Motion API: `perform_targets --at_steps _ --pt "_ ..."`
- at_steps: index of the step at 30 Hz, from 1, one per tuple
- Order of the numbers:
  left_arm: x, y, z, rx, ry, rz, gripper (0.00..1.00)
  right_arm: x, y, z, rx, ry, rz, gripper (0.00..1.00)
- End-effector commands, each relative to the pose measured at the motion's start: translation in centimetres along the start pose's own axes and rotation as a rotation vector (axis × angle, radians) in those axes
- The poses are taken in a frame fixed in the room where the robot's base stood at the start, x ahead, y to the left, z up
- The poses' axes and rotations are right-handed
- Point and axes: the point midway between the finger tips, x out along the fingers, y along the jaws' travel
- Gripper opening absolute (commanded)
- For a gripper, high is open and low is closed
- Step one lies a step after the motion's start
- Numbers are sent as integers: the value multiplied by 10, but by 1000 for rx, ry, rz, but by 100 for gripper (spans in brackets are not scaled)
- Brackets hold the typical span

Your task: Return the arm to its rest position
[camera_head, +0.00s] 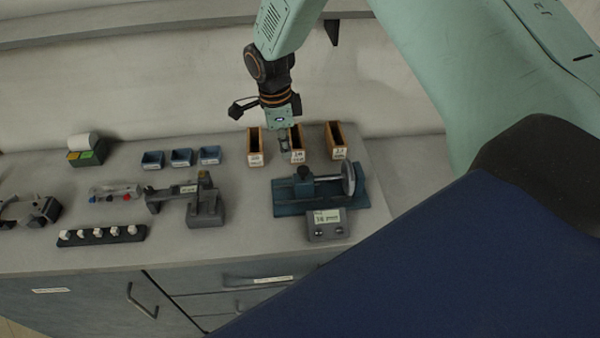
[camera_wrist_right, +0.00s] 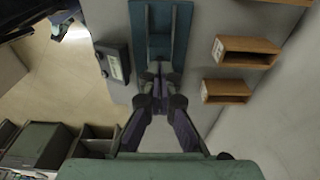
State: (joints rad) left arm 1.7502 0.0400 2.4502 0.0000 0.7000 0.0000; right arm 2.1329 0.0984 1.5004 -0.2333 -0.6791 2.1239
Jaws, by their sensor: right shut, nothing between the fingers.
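My right arm comes down from the top of the head view. My right gripper (camera_head: 289,140) hangs over the back of the bench, by the middle one of the wooden bins (camera_head: 337,142). In the right wrist view my right gripper (camera_wrist_right: 160,88) has its fingers together with nothing between them. The blue-based device (camera_wrist_right: 151,20) lies below it there, with the wooden bins (camera_wrist_right: 227,89) to the right. My left gripper is not in view.
On the bench (camera_head: 255,205) stand the blue-based device (camera_head: 320,190), a grey display box (camera_head: 327,224), small blue bins (camera_head: 181,157), a grey fixture (camera_head: 205,205) and a dark strip with white pieces (camera_head: 103,235). A shelf edge (camera_head: 120,22) runs above.

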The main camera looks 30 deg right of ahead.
Motion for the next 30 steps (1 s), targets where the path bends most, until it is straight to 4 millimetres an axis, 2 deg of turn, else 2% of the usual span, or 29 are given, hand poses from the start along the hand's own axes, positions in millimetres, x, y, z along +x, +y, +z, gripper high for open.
perform_targets --at_steps 11,14,17,21,24,30 --pt "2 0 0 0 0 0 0 3 1 0 -6 0 2 0" --pt "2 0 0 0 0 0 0 17 12 1 -70 -7 10 0" --pt "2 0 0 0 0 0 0 45 36 2 -225 -29 19 0" --pt "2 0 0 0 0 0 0 88 82 0 -507 -71 17 0" --pt "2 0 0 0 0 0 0 112 115 -4 -694 -94 9 0" --pt "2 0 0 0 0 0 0 146 180 -19 -1045 -125 -18 0"
